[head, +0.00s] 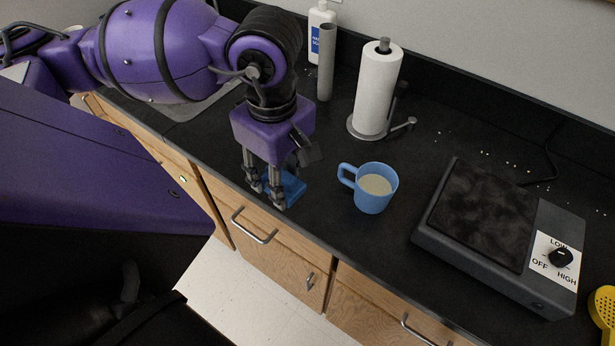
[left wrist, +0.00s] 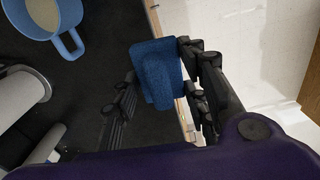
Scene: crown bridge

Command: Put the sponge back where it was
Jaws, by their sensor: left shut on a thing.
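The blue sponge (head: 293,187) is at my left gripper (head: 266,192), near the front edge of the black counter. The gripper is shut on it, with its fingers pointing down. In the left wrist view the sponge (left wrist: 157,72) shows between the dark fingers, close to the counter edge. I cannot tell whether the sponge touches the counter. My right gripper is in neither view.
A blue mug (head: 374,192) with pale liquid stands just right of the sponge. Behind are a paper towel roll (head: 377,90), a grey cylinder (head: 326,62) and a soap bottle (head: 316,30). A hot plate (head: 480,215) and yellow slotted utensil (head: 604,306) are at right; crumbs lie behind.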

